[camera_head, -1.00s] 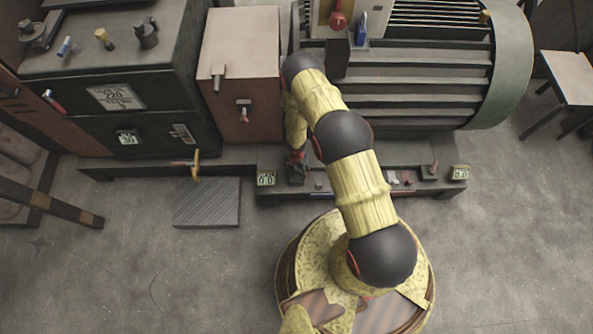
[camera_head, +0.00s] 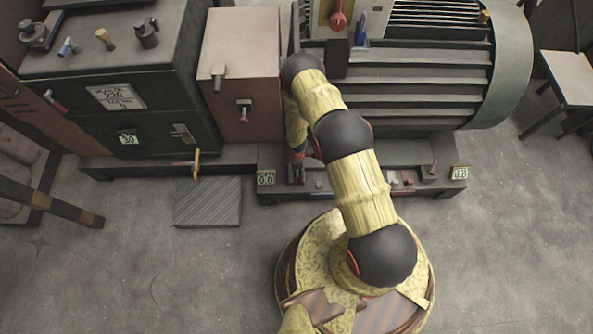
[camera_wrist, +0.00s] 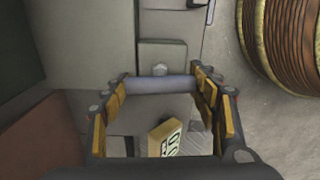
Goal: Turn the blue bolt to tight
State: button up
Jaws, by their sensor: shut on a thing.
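In the head view my gripper and arm hide the bolt.
A yellow-and-red valve handle (camera_head: 196,165) sticks out on the left above a striped floor plate (camera_head: 208,202). The floor in front is clear.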

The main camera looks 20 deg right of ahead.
jog(key=m, duration=0.7)
dwell(0.7)
jog(key=o, duration=1.2)
jog(key=shift+c, duration=0.2)
notch_tip(320, 180, up, 12)
dwell(0.5)
